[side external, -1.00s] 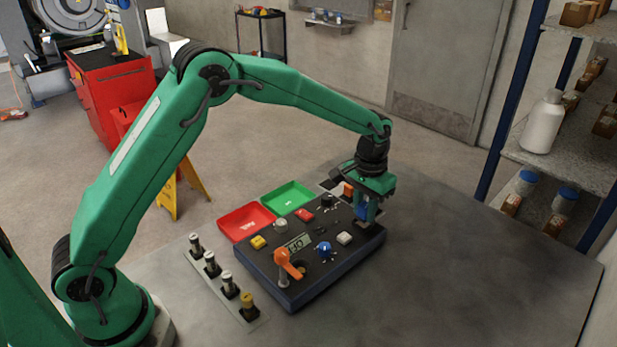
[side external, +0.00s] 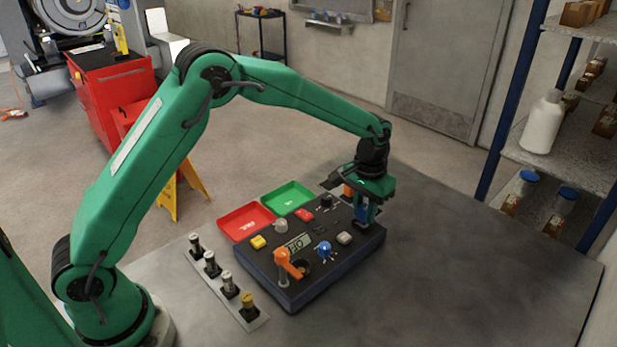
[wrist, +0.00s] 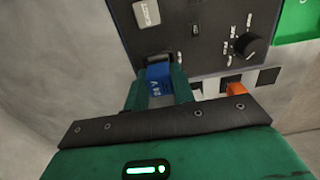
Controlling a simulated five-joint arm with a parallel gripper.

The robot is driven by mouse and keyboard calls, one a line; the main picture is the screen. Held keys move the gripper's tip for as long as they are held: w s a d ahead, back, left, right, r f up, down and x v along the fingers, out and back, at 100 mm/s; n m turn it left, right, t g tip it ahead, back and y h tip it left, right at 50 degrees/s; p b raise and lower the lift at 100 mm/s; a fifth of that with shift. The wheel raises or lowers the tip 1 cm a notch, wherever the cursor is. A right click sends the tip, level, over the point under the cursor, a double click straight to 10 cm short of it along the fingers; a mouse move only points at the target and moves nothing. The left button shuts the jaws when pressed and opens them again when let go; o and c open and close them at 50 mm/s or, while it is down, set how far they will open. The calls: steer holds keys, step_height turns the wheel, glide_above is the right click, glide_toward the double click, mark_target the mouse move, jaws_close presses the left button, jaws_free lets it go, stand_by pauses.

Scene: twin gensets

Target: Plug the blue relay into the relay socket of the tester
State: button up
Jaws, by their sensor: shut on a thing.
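The blue relay (wrist: 158,80), marked 24 V, is between the fingers of my gripper (wrist: 160,92) in the wrist view. My gripper is shut on it. The relay also shows in the side view (side external: 363,213), below my gripper (side external: 364,217), over the far right end of the tester (side external: 322,284). The tester is a dark box with buttons, knobs and a display. In the wrist view, a dark recess (wrist: 157,59) in the panel lies right at the relay's far edge. I cannot tell whether the relay touches it or is seated.
An orange block (wrist: 236,88) sits beside the tester. Red (side external: 247,222) and green (side external: 288,198) trays stand behind it. An orange lever (side external: 286,262) rises at the front. Several plugs stand on a strip (side external: 257,321) at left. The table to the right is clear.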

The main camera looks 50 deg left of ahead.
steer(key=shift+f, duration=0.4)
stand_by(1.2)
steer(key=o, duration=1.1)
steer(key=shift+c, duration=0.2)
steer(key=shift+f, duration=0.1)
steer(key=shift+s+a+f, duration=0.1)
steer(key=shift+s+a, duration=0.05)
steer(key=shift+c, duration=0.2)
